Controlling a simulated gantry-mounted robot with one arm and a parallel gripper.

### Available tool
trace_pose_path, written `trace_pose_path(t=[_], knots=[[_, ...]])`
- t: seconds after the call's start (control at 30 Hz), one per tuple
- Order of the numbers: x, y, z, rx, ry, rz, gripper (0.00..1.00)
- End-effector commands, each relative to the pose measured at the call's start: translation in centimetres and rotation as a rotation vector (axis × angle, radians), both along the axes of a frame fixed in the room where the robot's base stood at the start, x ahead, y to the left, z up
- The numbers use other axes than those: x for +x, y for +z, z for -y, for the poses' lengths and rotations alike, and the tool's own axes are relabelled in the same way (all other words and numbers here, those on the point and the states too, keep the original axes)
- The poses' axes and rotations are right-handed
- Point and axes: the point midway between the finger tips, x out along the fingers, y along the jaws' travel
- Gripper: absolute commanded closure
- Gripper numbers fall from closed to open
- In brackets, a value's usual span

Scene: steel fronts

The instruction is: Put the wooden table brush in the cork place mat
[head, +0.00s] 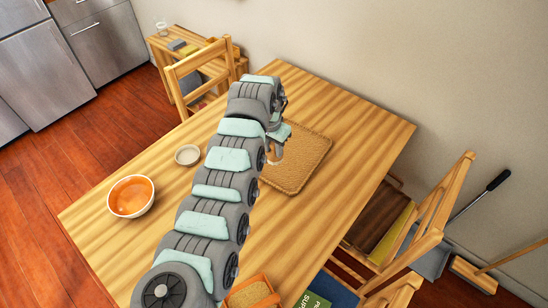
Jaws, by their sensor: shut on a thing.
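The cork place mat (308,158) is a tan, rectangular, woven-looking mat lying flat on the wooden table, right of my arm. My gripper (276,147) is over the left part of the mat, partly hidden behind my own arm links. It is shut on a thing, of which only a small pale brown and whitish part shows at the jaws. I take this to be the wooden table brush (277,155); most of it is hidden. I cannot tell whether it touches the mat.
An orange-filled bowl (131,196) and a small pale dish (187,154) stand left of my arm. An orange box (251,293) with grainy content sits at the near edge. Chairs stand at the far left (200,72) and right (425,225). The table's right part is clear.

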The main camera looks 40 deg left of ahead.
Motion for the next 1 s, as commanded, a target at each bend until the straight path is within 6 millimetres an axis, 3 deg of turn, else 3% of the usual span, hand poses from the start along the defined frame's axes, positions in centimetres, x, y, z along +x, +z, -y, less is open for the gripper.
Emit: trace_pose_path(t=[0.1,0.37,0.53,0.93,0.97,1.0], knots=[[0.0,-2.1,0.1,-0.001,-0.001,-0.003,1.0],[0.0,-3.9,0.0,0.001,0.0,0.001,1.0],[0.0,-6.4,0.1,0.0,-0.001,-0.003,1.0],[0.0,-7.2,0.0,0.001,0.001,0.002,1.0],[0.0,-7.1,-0.1,0.001,0.001,0.002,0.7],[0.0,-7.1,-0.1,0.001,0.001,0.002,0.66]])
